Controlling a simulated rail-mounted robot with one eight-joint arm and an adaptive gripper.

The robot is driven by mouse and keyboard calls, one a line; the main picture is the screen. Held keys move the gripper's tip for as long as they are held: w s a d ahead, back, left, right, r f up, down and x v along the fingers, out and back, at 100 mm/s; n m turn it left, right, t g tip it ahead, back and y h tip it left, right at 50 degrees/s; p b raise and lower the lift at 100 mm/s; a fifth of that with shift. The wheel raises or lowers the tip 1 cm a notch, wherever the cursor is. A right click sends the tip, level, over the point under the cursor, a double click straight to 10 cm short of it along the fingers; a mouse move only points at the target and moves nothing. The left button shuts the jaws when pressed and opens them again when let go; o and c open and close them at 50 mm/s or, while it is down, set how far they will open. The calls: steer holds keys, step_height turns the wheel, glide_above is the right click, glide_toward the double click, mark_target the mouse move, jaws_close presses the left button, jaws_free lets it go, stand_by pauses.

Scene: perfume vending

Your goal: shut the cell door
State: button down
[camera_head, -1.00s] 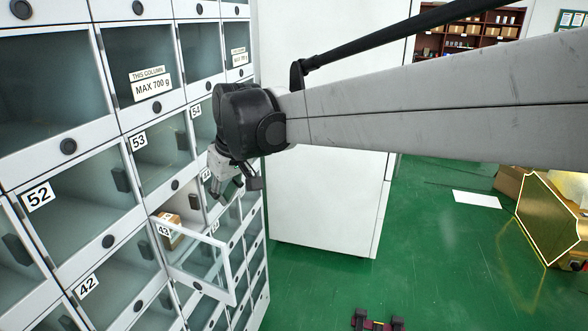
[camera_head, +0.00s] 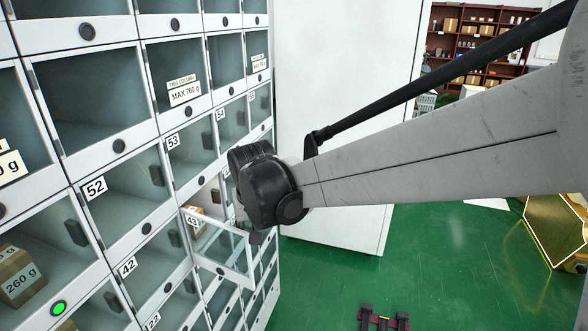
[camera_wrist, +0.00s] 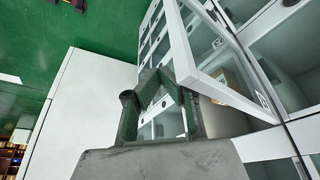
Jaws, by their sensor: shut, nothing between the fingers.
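The glass cell door (camera_head: 238,281) of cell 43 stands swung open, out from the locker wall; its pale frame also shows in the wrist view (camera_wrist: 182,45). A small brown box (camera_head: 197,211) sits inside that cell and also shows in the wrist view (camera_wrist: 235,80). My gripper (camera_wrist: 163,74) is shut and empty, beside the free edge of the door. I cannot tell if it touches the door. In the head view, my wrist hides most of the gripper, close to the door's upper right corner.
The locker wall (camera_head: 68,180) of closed glass doors fills the left. A white cabinet (camera_head: 340,130) stands just right of it. A green light (camera_head: 58,308) glows on a lower-left cell. Green floor (camera_head: 430,250) is open at the right.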

steer(key=shift+w+a+f+p, duration=0.35)
steer(key=shift+w+f, duration=0.15)
steer(key=shift+w, duration=0.25)
steer(key=shift+w+a+f+p, duration=0.3)
steer(key=shift+w+f, duration=0.25)
steer(key=shift+w, duration=0.15)
steer(key=shift+w+a+f+p, duration=0.3)
steer(key=shift+w+f, duration=0.2)
steer(key=shift+w, duration=0.25)
steer(key=shift+s+a, duration=0.1)
